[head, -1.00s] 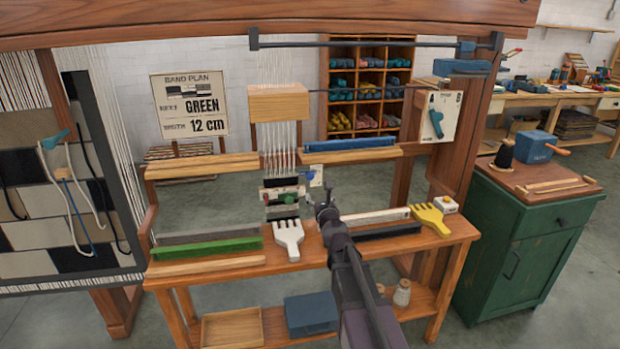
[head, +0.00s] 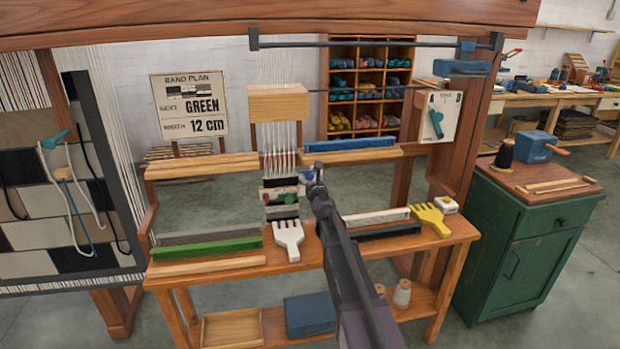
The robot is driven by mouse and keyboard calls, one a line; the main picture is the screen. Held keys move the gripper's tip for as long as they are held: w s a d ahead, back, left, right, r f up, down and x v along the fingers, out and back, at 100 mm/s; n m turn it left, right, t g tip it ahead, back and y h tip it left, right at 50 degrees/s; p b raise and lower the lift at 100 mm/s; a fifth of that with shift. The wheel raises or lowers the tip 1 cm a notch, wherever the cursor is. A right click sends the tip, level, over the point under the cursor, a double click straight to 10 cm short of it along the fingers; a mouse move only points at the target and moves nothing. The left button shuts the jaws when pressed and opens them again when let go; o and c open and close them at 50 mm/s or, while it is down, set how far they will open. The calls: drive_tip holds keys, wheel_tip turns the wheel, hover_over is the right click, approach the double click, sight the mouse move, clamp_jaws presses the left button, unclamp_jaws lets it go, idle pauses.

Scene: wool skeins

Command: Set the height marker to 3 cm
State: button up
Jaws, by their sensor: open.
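My gripper (head: 318,176) is at the end of my dark arm, in front of the right side of the narrow woven band (head: 281,196). It is open, though its fingers show small and end-on. Just left of its tip, a small blue piece (head: 307,178) shows on a pale plate; this may be the height marker with its scale. My gripper hides much of the plate, and I cannot read any marks or numbers. I cannot tell whether the fingers touch the blue piece.
A white comb (head: 289,238), a green bar (head: 206,248) and a yellow comb (head: 431,219) lie on the bench shelf. A blue bar (head: 350,143) and a wooden block (head: 279,102) are above. A card with a teal lever (head: 436,122) hangs on the right post.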

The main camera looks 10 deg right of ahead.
drive_tip(key=shift+w, duration=0.4)
clamp_jaws()
drive_tip(key=shift+f+b, duration=1.05)
unclamp_jaws()
drive_tip(key=shift+s, duration=0.1)
